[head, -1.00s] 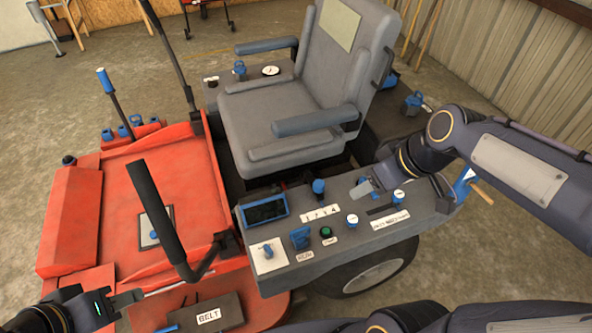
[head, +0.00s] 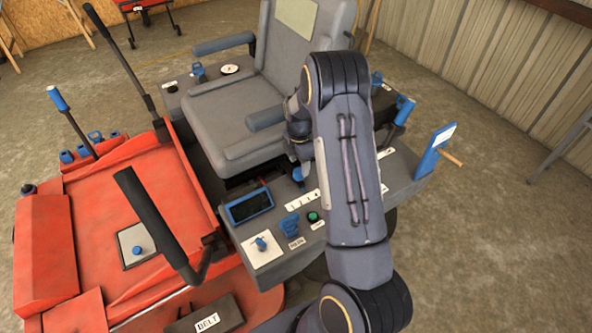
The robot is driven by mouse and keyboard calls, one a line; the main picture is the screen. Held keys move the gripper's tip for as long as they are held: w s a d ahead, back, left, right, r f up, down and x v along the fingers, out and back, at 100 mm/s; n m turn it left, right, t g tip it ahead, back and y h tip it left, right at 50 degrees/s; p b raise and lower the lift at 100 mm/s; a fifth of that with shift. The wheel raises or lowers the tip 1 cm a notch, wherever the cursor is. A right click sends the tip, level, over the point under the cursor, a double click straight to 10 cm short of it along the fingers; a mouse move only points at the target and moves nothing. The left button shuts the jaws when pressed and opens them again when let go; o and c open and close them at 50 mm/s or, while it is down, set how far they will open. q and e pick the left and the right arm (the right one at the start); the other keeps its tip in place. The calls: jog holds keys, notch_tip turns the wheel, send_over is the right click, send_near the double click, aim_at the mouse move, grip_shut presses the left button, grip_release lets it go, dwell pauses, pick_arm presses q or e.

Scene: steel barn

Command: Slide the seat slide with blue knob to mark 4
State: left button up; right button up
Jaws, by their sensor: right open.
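The seat slide's blue knob (head: 297,174) stands at the back edge of the grey side console (head: 232,235), just in front of the seat. A white number strip (head: 298,201) lies in front of it; my right arm covers its right end, so mark 4 is hard to read. My right gripper (head: 302,160) points down at the knob from above, mostly hidden by its own wrist. It is open; I cannot tell whether the fingers touch the knob or stand around it. My left gripper is out of view.
The grey armrest (head: 240,148) is close to my right wrist. A black lever (head: 150,220) rises at left.

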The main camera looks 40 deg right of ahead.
aim_at(299, 171)
jog(key=shift+f, duration=2.1)
grip_shut()
